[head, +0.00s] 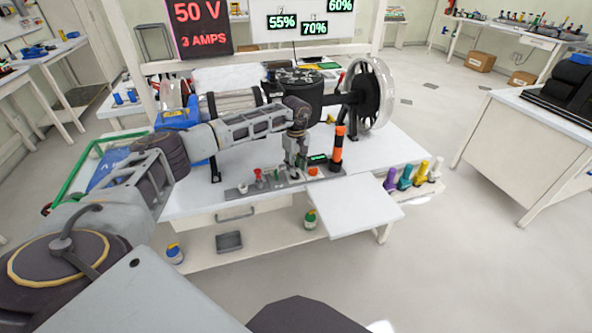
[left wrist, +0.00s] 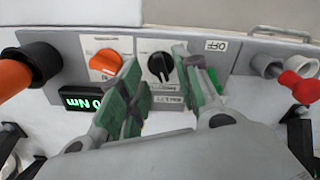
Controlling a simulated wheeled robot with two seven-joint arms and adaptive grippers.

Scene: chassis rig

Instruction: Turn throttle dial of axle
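My left gripper (head: 296,168) hangs over the control panel (head: 272,185) at the bench's front. In the left wrist view its two green-padded fingers (left wrist: 156,72) are spread apart, with a black dial (left wrist: 160,66) showing between their tips. I cannot tell whether either finger touches the dial. A label lies just below the black dial, too small to read surely. An orange dial (left wrist: 103,63) sits left of it, beside the left finger; it also shows in the head view (head: 313,171). The axle (head: 340,98) with its wheel stands behind. My right gripper is out of view.
A green-lit display (left wrist: 88,101) and an orange-and-black handle (head: 338,150) flank the panel. A red-knobbed lever (left wrist: 302,86) and an OFF label (left wrist: 216,45) are at its other side. A white side shelf (head: 352,205) is clear. Colored bottles (head: 405,178) stand at right.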

